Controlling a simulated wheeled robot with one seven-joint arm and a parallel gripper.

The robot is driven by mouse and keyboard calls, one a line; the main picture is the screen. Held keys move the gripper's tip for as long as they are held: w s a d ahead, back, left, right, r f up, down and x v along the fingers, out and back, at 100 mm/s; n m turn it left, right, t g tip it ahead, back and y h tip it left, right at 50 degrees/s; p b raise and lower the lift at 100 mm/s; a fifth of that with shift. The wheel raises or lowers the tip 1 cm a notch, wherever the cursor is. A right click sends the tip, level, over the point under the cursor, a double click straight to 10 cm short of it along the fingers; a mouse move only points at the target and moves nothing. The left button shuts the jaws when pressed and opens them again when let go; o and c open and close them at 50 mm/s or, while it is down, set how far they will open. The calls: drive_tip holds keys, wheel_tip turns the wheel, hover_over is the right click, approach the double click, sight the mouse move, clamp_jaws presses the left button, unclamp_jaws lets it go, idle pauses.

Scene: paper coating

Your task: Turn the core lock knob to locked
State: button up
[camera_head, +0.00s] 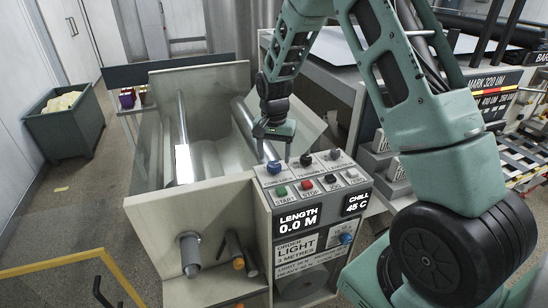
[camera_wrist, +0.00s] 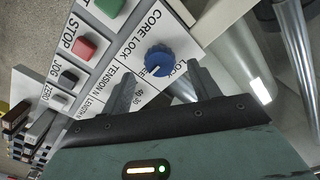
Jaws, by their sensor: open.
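The core lock knob (camera_wrist: 159,60) is blue and round, on the panel under the words CORE LOCK in the wrist view. Its white mark points toward a label ending in EE, with a partly hidden LOCK label on the other side. In the head view the knob (camera_head: 273,167) is at the back left of the control panel (camera_head: 312,170). My gripper (camera_head: 274,157) is open and points down, close above the knob. In the wrist view my gripper (camera_wrist: 160,75) has its fingers apart on either side of the knob; contact cannot be told.
Green START (camera_head: 281,191) and red STOP (camera_head: 307,186) buttons sit close to the knob, with black knobs further right. A yellow rail (camera_head: 100,255) stands at lower left.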

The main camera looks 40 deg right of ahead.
sight(274, 164)
drive_tip(key=shift+f, duration=1.55)
drive_tip(key=c, duration=1)
